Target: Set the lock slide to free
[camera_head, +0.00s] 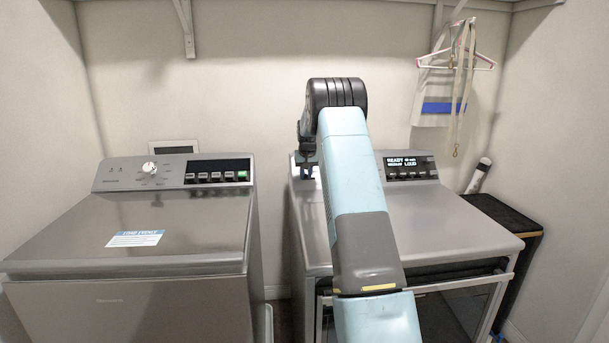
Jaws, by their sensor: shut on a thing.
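The right washer's control panel (411,168) runs along the back of its top, and its display reads "READY". My gripper (307,172) points down at the left end of this panel. Its fingers look close together and are shut on a small part there, most likely the lock slide. The fingers and the arm cover that part, so I cannot make out the slide's shape or position. My arm also hides the middle of the panel.
The left washer (190,223) has a closed lid, a white knob (150,168) and a row of buttons. The right machine's grey top (452,225) is clear beside my arm. A dark cabinet (507,219) stands at its right. A hanger (457,61) hangs on the wall above.

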